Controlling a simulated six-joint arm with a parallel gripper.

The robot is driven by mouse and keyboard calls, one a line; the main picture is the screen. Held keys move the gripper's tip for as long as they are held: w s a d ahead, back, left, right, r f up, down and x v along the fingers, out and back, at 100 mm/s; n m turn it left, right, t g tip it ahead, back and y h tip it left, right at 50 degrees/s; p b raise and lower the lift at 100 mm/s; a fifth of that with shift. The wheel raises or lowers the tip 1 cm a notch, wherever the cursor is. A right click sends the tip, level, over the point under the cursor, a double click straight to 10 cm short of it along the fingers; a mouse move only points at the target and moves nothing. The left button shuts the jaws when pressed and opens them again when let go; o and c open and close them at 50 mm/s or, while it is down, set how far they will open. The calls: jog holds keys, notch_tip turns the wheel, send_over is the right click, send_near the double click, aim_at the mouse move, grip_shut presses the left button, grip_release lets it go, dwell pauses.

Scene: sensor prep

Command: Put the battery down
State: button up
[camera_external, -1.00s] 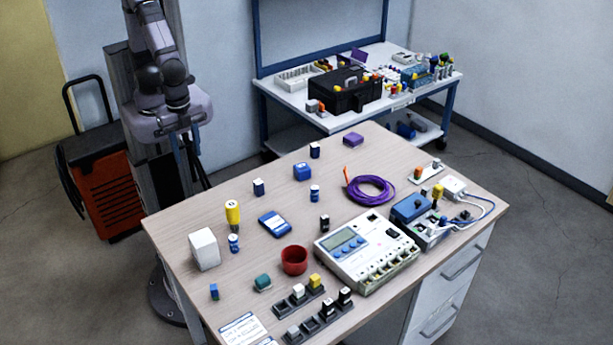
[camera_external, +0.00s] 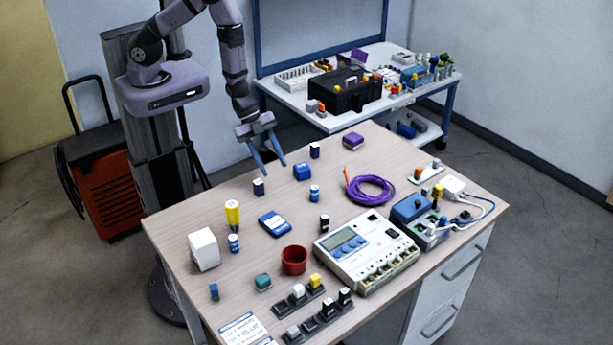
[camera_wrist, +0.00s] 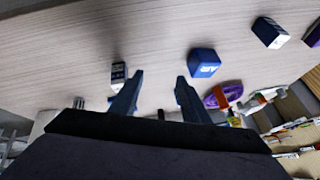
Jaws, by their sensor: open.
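My gripper (camera_external: 274,170) is open and empty, above the back-left part of the table, fingers pointing down. Its open fingers (camera_wrist: 159,82) also show in the wrist view with nothing between them. Small battery-like pieces stand on the table: a dark one (camera_external: 258,188) just below the gripper, another dark one (camera_external: 315,151) at the back, a blue-and-white cylinder (camera_external: 314,193) and a second cylinder (camera_external: 234,244). I cannot tell which is the task's battery.
A purple cable coil (camera_external: 371,190) lies right of centre. Bare tabletop (camera_external: 190,215) shows at the left edge.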

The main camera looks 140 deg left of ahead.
aim_at(257, 181)
jog(key=s+f+t, duration=0.1)
jog(key=s+d+f+t+h+p, duration=0.1)
jog(key=s+d+f+t, duration=0.1)
jog(key=shift+s+d+f+n+h+p, duration=0.1)
jog(key=shift+s+f+n+h+p, duration=0.2)
jog(key=shift+s+p, duration=0.1)
jog(key=d+t, duration=0.1)
jog(key=s+d+r+n+t+p, duration=0.1)
jog(key=t, duration=0.1)
jog(key=s+d+r+n+t, duration=0.1)
jog(key=d, duration=0.1)
jog(key=shift+s+p, duration=0.1)
jog(key=shift+p, duration=0.2)
jog(key=shift+d+r+t, duration=0.2)
jog(key=shift+r+t, duration=0.05)
jog(key=shift+t, duration=0.15)
jog(key=shift+p+x, duration=0.55)
jog(key=shift+x, duration=0.45)
